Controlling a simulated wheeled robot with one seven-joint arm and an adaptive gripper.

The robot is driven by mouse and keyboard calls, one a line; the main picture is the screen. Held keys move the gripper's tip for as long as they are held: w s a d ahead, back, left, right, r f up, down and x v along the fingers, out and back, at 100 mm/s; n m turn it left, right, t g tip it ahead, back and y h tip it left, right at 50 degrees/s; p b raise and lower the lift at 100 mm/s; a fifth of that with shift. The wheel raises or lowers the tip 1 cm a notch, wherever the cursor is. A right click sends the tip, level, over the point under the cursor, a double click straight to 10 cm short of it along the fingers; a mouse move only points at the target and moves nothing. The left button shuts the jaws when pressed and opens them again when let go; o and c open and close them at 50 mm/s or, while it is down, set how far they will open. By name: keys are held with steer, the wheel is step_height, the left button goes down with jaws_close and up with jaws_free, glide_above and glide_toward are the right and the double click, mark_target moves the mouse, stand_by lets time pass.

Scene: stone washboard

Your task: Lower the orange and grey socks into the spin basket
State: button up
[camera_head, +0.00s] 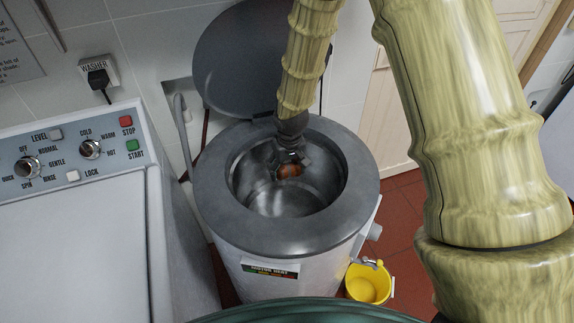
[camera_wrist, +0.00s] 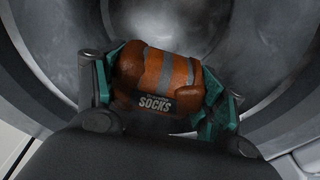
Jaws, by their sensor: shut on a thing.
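The orange and grey socks (camera_wrist: 167,74) are a rolled bundle with a dark "SOCKS" label. My gripper (camera_wrist: 168,92) is shut on them, with a green fingertip at each side. The spin basket (camera_head: 247,185) is a round metal drum inside a grey-rimmed white spinner. In the wrist view, the basket wall (camera_wrist: 262,45) surrounds the socks. How far they are above the basket floor I cannot tell.
The spinner's dark round lid (camera_head: 240,50) stands open behind the basket. A washer (camera_head: 75,225) with a control panel is at the left. A yellow bucket (camera_head: 368,284) stands on the red floor at the spinner's right, under a small tap (camera_head: 368,263).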

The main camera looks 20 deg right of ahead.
mark_target(289, 179)
step_height(289, 179, down, 16)
steer(key=b, duration=1.1)
steer(key=shift+r, duration=0.15)
steer(key=o, duration=1.3)
steer(key=shift+s+r, duration=0.3)
steer(key=shift+r, duration=1.7)
steer(key=shift+s+r, duration=0.35)
steer(key=shift+r, duration=1.6)
steer(key=shift+s+r, duration=0.3)
steer(key=shift+r, duration=1.7)
